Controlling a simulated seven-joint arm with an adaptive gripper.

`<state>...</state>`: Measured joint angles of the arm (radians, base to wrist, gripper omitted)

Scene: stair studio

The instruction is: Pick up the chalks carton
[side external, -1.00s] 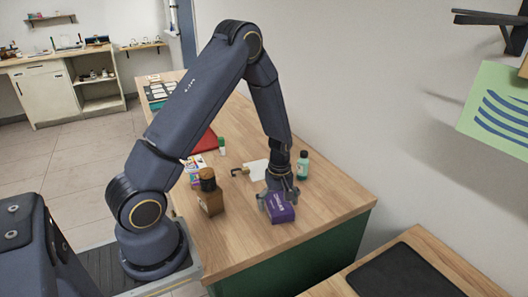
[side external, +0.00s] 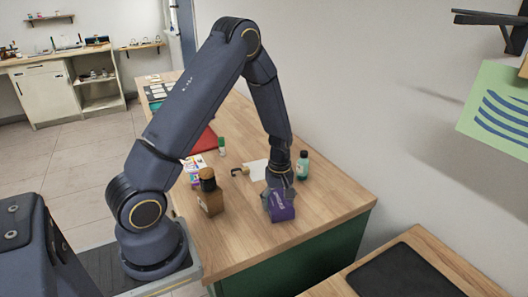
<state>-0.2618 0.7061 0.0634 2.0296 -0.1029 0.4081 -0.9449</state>
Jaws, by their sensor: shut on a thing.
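The chalks carton, a small purple box with pale lettering (side external: 283,208), is near the front right part of the wooden table (side external: 320,217). My gripper (side external: 280,197) reaches down from above and is shut on the carton. The fingers lie against the carton's sides and hide part of its top and back. I cannot tell whether the carton's underside touches the table.
A white sheet (side external: 257,169) and a small green-capped bottle (side external: 221,147) are farther back. The table's front right corner is clear.

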